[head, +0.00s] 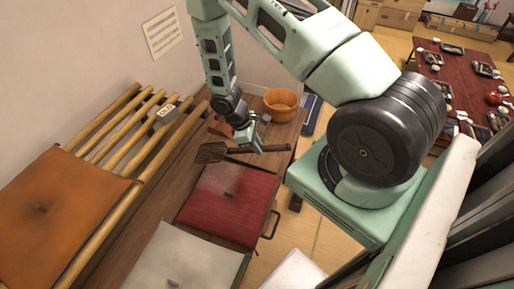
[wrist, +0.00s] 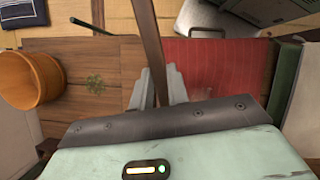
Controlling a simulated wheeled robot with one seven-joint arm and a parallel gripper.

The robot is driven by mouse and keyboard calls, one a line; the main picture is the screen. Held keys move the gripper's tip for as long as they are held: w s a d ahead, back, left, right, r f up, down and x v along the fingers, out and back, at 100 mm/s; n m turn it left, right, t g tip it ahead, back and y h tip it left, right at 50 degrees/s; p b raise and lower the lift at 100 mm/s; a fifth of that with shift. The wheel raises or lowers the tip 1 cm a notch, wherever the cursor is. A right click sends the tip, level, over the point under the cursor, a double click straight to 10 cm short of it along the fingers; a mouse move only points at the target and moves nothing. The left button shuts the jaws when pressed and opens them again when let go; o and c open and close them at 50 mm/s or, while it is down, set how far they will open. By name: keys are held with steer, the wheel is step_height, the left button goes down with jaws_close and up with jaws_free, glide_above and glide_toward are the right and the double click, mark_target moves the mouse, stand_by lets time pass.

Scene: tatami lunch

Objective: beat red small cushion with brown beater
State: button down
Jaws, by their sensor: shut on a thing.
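The red small cushion (head: 226,207) lies flat on the wooden bench top and also shows in the wrist view (wrist: 212,65). My gripper (head: 252,146) is shut on the handle of the brown beater (head: 211,153), just beyond the cushion's far edge in the head view. The beater's broad head points left and its handle end points right. In the wrist view the handle (wrist: 149,38) passes between my fingertips (wrist: 158,88); the beater's head is hidden there. The beater seems to be above the bench and apart from the cushion, but its exact height is unclear.
An orange cushion (head: 62,206) lies over bamboo poles (head: 150,160) at left, with a small box (head: 162,116) on them. A pale cushion (head: 188,262) lies nearer than the red one. A wooden tub (head: 281,103) stands at the bench's far end. A red dining table (head: 459,75) is far right.

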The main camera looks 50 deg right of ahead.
steer(key=shift+r, duration=0.85)
steer(key=shift+f, duration=0.2)
step_height(320, 180, down, 10)
steer(key=b, duration=0.8)
steer(key=shift+f, duration=0.2)
step_height(320, 180, up, 11)
steer(key=p, duration=0.8)
steer(key=shift+f, duration=0.3)
steer(key=shift+s, duration=0.1)
